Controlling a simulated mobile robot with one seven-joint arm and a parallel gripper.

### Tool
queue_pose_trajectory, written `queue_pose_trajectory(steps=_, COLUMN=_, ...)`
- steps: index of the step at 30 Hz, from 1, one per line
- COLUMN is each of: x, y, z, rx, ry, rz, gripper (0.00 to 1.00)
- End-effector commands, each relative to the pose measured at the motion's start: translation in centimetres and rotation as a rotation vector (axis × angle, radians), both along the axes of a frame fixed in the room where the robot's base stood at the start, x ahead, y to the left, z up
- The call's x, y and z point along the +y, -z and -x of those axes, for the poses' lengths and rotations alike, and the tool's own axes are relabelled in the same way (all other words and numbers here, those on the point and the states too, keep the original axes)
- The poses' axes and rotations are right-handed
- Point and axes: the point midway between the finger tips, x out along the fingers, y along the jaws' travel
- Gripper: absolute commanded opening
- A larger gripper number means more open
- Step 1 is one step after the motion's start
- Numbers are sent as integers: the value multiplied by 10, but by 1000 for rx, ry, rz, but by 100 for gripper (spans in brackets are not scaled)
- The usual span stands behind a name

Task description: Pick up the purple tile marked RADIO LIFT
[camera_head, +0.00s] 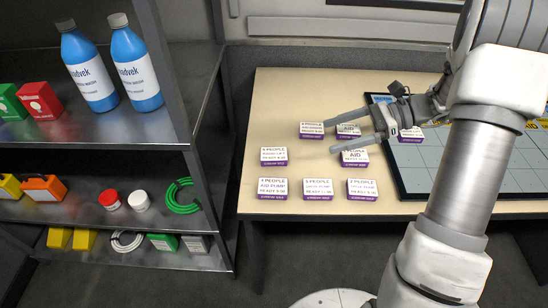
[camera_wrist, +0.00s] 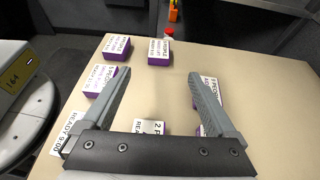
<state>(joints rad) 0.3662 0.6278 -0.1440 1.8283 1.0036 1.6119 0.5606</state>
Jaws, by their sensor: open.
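Several purple-sided tiles with white printed tops lie on the beige table (camera_head: 300,85). The small lettering is mostly too blurred for me to tell surely which is RADIO LIFT. A tile (camera_head: 273,157) in the left column seems to carry the word LIFT. Other tiles read AID (camera_head: 355,158) and AID PUMP (camera_head: 272,189). My gripper (camera_head: 332,136) is open and empty above the tiles at the table's middle, fingers pointing left. In the wrist view, two tiles (camera_wrist: 117,47) (camera_wrist: 160,52) lie beyond the fingertips (camera_wrist: 160,73); others are partly hidden by the fingers.
A dark gridded board (camera_head: 415,175) lies on the table's right side, under my arm. A grey shelf (camera_head: 110,145) with blue bottles (camera_head: 90,70) and boxes stands close to the table's left. The table's back left is bare.

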Motion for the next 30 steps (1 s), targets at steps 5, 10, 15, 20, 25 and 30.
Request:
queue_pose_trajectory(steps=5, x=38, y=18, z=2, rx=0, ry=-7, rz=0, gripper=92)
queue_pose_trajectory(steps=10, x=71, y=32, z=2, rx=-1, ry=-6, rz=2, gripper=92)
queue_pose_trajectory(steps=15, x=94, y=40, z=2, rx=-1, ry=-5, rz=2, gripper=92)
queue_pose_trajectory(steps=20, x=102, y=43, z=2, rx=-2, ry=-3, rz=2, gripper=92)
queue_pose_trajectory(steps=25, x=123, y=55, z=3, rx=-1, ry=-7, rz=2, gripper=92)
queue_pose_trajectory(steps=30, x=143, y=61, z=3, rx=-2, ry=-5, rz=2, gripper=92)
